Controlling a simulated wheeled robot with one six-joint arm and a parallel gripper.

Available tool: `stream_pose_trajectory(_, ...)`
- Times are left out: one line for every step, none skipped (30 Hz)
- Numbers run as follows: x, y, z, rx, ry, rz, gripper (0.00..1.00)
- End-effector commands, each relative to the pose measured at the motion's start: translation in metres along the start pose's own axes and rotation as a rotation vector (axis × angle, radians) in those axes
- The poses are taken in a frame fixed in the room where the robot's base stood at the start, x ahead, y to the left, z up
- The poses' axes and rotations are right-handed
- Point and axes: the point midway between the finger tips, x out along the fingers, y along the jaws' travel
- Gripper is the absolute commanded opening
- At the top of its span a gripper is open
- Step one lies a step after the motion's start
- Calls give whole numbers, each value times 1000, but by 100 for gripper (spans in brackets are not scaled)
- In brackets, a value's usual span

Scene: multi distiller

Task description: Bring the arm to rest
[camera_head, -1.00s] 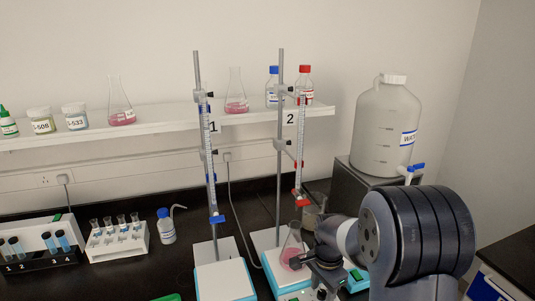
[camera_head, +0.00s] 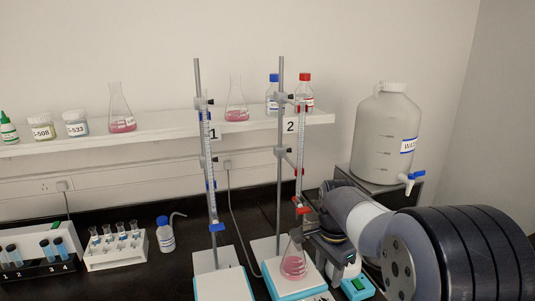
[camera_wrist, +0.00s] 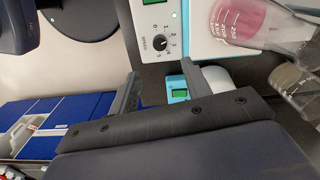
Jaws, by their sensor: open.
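My gripper (camera_wrist: 160,72) is open, with nothing between its two fingers in the wrist view. In the head view my arm reaches in from the lower right, and the gripper end lies just right of the flask on stand 2; its fingertips are hard to make out there. The conical flask with pink liquid (camera_head: 293,267) stands upright on the white plate of stirrer 2 (camera_head: 275,282), under burette 2. The flask also shows at the upper right of the wrist view (camera_wrist: 245,22), apart from the fingers.
Burette stand 1 (camera_head: 198,150) and burette stand 2 (camera_head: 281,160) rise close by. A large water jug (camera_head: 386,140) stands on a dark block at the right. A shelf (camera_head: 160,131) holds flasks, jars and bottles. A tube rack (camera_head: 118,252) and wash bottle (camera_head: 165,238) are on the left.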

Motion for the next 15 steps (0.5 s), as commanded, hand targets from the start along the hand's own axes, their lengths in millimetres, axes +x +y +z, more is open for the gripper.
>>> stream_pose_trajectory(4,1,0,0,-2,4,46)
stream_pose_trajectory(12,1,0,0,-3,6,46)
stream_pose_trajectory(21,1,1,0,-4,7,46)
stream_pose_trajectory(27,1,0,0,-3,6,46)
stream_pose_trajectory(33,1,0,0,-3,6,46)
stream_pose_trajectory(41,1,0,0,-3,7,46)
stream_pose_trajectory(47,1,0,0,-3,6,46)
stream_pose_trajectory(53,1,0,0,-3,6,46)
stream_pose_trajectory(62,1,1,0,-4,7,46)
stream_pose_trajectory(67,1,0,0,-3,6,46)
stream_pose_trajectory(73,1,0,0,-3,6,46)
stream_pose_trajectory(82,2,1,0,-4,7,46)
stream_pose_trajectory(88,1,1,0,-3,6,46)
stream_pose_trajectory(93,1,0,0,-3,6,46)
stream_pose_trajectory(102,1,1,0,-3,6,46)
